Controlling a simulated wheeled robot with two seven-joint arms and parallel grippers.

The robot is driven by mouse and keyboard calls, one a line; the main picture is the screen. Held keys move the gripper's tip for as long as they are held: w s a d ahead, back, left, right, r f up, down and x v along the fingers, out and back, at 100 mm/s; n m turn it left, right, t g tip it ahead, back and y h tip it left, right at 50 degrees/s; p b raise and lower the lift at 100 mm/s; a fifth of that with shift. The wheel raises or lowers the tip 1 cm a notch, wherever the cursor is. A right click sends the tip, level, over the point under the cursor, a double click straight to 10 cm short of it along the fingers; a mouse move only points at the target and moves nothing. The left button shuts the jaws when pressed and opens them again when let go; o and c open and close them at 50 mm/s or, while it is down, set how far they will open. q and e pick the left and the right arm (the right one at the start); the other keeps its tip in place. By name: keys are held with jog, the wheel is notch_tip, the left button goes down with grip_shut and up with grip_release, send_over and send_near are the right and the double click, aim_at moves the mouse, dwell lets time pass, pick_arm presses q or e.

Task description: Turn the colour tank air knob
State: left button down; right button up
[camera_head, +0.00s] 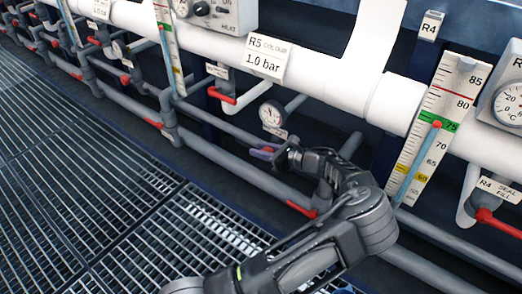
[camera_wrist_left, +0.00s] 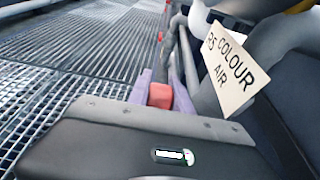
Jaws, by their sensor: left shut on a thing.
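The colour tank air knob (camera_wrist_left: 160,95) is a small red knob, seen in the left wrist view between my two purple fingertips. A tag reading "R5 COLOUR AIR" (camera_wrist_left: 229,70) hangs right beside it. In the head view my left gripper (camera_head: 263,152) reaches in from below to the pipework under the R5 "COLOUR 1.0 bar" label (camera_head: 265,58). Its jaws are shut on the knob, which they mostly hide there. The knob's exact angle cannot be told. My right gripper is not in view.
A round gauge (camera_head: 271,114) sits just above my left gripper. Red-handled valves (camera_head: 222,95) and grey pipes (camera_head: 232,160) surround it. A thermometer scale (camera_head: 440,110) stands to the right. The grated floor (camera_head: 90,190) at left is clear.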

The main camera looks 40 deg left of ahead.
pick_arm(q)
jog(key=y, duration=0.1)
jog(key=y+b, duration=0.1)
jog(key=y, duration=0.1)
jog(key=shift+d+r+y, duration=0.15)
jog(key=shift+r+y, duration=0.15)
jog(key=shift+r, duration=0.05)
jog(key=c, duration=1.4)
grip_release()
jog(key=shift+c, duration=0.2)
jog(key=shift+w+d+r, duration=0.1)
jog(key=shift+d, duration=0.45)
jog(key=d+p, duration=0.2)
jog(key=d, duration=0.4)
jog(key=shift+d, duration=0.35)
